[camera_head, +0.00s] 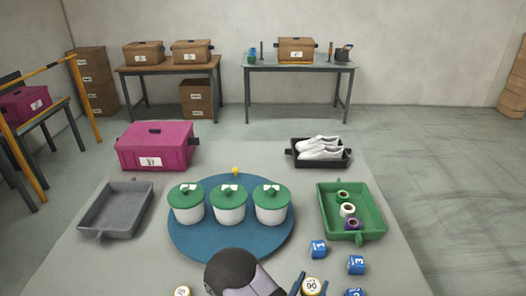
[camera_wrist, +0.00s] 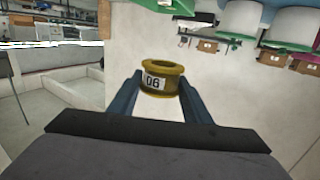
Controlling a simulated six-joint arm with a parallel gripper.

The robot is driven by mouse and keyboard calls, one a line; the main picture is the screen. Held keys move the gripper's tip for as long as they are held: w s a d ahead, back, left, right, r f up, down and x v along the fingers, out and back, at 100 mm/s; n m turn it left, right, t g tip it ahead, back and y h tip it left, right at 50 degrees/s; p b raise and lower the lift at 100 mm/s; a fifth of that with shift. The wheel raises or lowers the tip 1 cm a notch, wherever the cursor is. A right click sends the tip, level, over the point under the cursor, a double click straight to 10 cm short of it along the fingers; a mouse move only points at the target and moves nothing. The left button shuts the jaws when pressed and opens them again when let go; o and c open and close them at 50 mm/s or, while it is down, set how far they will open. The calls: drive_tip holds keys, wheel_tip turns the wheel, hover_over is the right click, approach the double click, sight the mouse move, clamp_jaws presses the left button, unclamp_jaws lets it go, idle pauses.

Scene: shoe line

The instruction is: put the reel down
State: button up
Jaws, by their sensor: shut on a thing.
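A yellow reel (camera_wrist: 162,78) with a white number label is between the two blue fingers of my gripper (camera_wrist: 160,88) in the wrist view, where the picture looks upside down. My gripper is shut on it. In the head view the same reel (camera_head: 312,286) shows at the bottom edge, to the right of my dark wrist, partly cut off. I cannot tell whether it touches the table.
The grey table (camera_head: 145,255) holds a blue round mat (camera_head: 232,248) with three green-lidded white pots (camera_head: 230,207). Blue cubes (camera_head: 356,265) lie nearby right. A green tray (camera_head: 373,202) holds three small reels. A similar reel (camera_head: 182,292) is at the bottom left.

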drive_tip(key=shift+s+d+f+h, duration=0.15)
drive_tip(key=shift+s+d, duration=0.05)
drive_tip(key=shift+d, duration=0.25)
drive_tip(key=shift+s+d+f+h, duration=0.15)
drive_tip(key=shift+s+d, duration=0.05)
drive_tip(key=shift+d, duration=0.2)
drive_tip(key=a+f+n+t+y+b, duration=0.1)
drive_tip(key=a+f+n+y+b, duration=0.15)
drive_tip(key=a+f+b, duration=0.7)
drive_tip(key=s+a+f+m+b, duration=0.1)
drive_tip(key=s+a+f+b, duration=0.3)
drive_tip(key=s, duration=0.5)
drive_tip(key=s+a+f+b, duration=0.5)
drive_tip(key=s+f+b, duration=0.1)
drive_tip(key=s, duration=0.4)
drive_tip(key=shift+s+a+f+m+g+h, duration=0.15)
drive_tip(key=shift+a+f+m+g+h, duration=0.1)
drive_tip(key=shift+m+g+h, duration=0.15)
drive_tip(key=shift+d, duration=0.1)
